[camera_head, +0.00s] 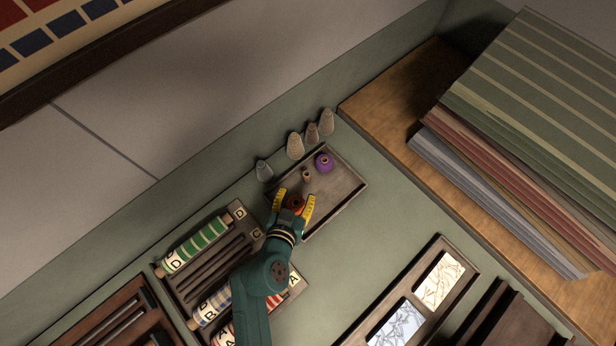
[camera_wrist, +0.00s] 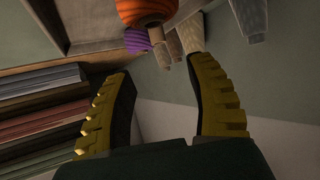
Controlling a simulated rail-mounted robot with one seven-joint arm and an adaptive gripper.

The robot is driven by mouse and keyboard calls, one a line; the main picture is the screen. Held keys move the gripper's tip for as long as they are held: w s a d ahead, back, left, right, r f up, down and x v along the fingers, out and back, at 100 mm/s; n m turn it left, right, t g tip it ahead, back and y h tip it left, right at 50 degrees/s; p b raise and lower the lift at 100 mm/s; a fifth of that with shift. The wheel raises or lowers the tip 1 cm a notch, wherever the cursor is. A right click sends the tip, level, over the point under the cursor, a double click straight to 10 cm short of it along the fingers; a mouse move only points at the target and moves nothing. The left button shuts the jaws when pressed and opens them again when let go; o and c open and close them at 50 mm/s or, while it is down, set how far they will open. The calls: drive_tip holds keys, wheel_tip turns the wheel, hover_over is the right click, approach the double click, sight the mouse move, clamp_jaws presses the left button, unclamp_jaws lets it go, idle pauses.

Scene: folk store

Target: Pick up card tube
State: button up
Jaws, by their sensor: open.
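The likely card tube is a small brown tube (camera_head: 306,174) standing in a shallow tray (camera_head: 345,196), just left of a purple spool (camera_head: 323,163). In the wrist view a brown tube (camera_wrist: 175,46) shows beyond an orange spool (camera_wrist: 143,9), partly hidden, beside the purple spool (camera_wrist: 136,40). My gripper (camera_head: 296,196) is open, its yellow fingers on either side of the orange spool (camera_head: 295,204) in the head view. In the wrist view the gap between the fingers (camera_wrist: 163,75) is empty and the orange spool lies beyond the fingertips. The tube is past the fingertips.
Several grey and tan cones (camera_head: 295,145) stand behind the tray along the wall. A rack of striped rolls (camera_head: 195,243) is at the left, close to my arm. Stacked cloth (camera_head: 530,130) fills the right. A framed panel tray (camera_head: 418,300) lies lower right, with clear counter between.

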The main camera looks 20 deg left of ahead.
sight(307, 172)
drive_tip(key=b+x, duration=0.1)
drive_tip(key=x, duration=0.9)
drive_tip(key=shift+d, duration=0.1)
clamp_jaws()
